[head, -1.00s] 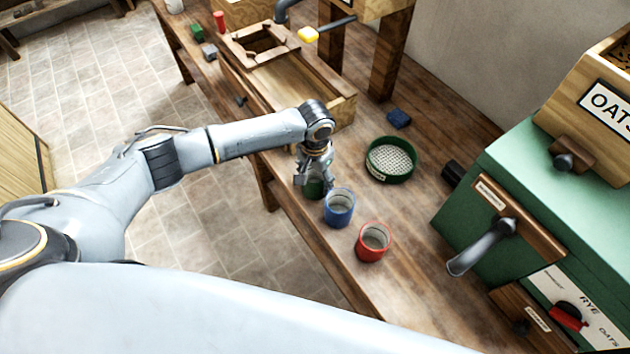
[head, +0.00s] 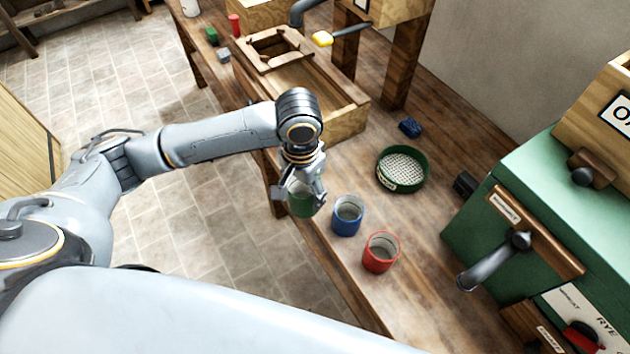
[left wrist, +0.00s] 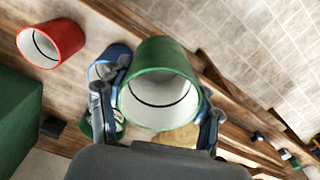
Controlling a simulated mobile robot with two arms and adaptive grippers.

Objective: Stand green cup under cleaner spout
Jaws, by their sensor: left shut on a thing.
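The green cup (head: 301,204) is held in my left gripper (head: 305,190), whose fingers are shut around it. In the left wrist view the green cup (left wrist: 160,58) sits between both fingers, with its white inside showing. In the head view it appears at the bench's front edge, left of the blue cup (head: 347,215); its height above the wood is hard to tell. A wooden cleaner-like box (head: 345,120) with a trough stands farther back on the bench. A grey spout pipe (head: 300,12) shows at the top. My right gripper is not in view.
A red cup (head: 380,252) stands right of the blue cup. A round green sieve (head: 402,170) and a blue block (head: 410,128) lie behind them. A green mill with a crank handle (head: 495,262) fills the right side. Bare wood lies between cups and mill.

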